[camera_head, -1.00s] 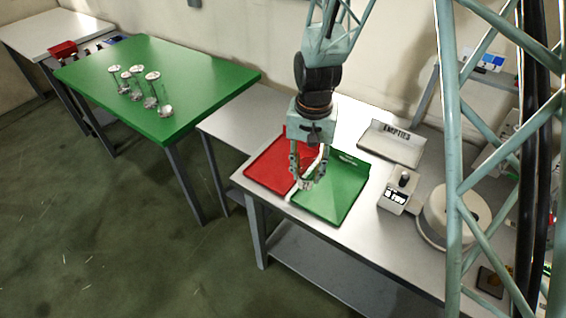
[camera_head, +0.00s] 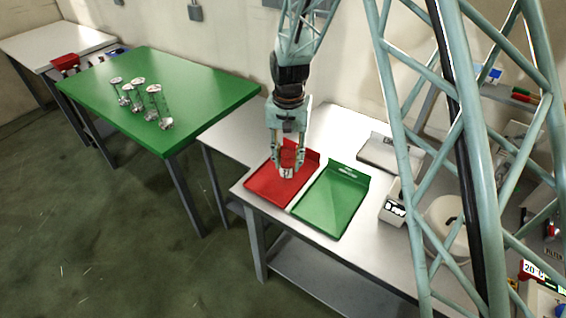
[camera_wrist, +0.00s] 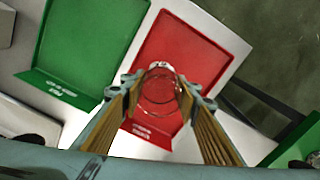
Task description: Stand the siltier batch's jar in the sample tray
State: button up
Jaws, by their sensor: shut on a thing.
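My gripper (camera_head: 287,172) is over the red tray (camera_head: 262,190) on the white bench. In the wrist view its fingers (camera_wrist: 159,88) close on a clear glass jar (camera_wrist: 160,97), with the red tray showing through it. I cannot tell what is in the jar, or whether it touches the tray. The green tray (camera_head: 330,205) lies just right of the red one and looks empty. The lettering on both trays is too small to read. Several glass jars with pale lids (camera_head: 153,90) stand on the green table at left.
Behind the green tray is a pale tray (camera_head: 385,152). A small device with a display (camera_head: 393,208) and a round white vessel (camera_head: 446,220) stand to its right. My lattice column hides part of the bench's right side. The green table (camera_head: 205,85) is mostly clear.

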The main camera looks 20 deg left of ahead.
aim_at(283, 155)
jog(key=shift+w+a+f, duration=0.15)
jog(key=shift+w+a, duration=0.75)
jog(key=shift+w, duration=0.1)
jog(key=shift+w+a+f, duration=0.1)
jog(key=shift+w+a, duration=0.2)
jog(key=shift+f, duration=1.65)
jog(key=shift+f, duration=0.15)
jog(key=o, duration=1)
jog(key=shift+c, duration=0.2)
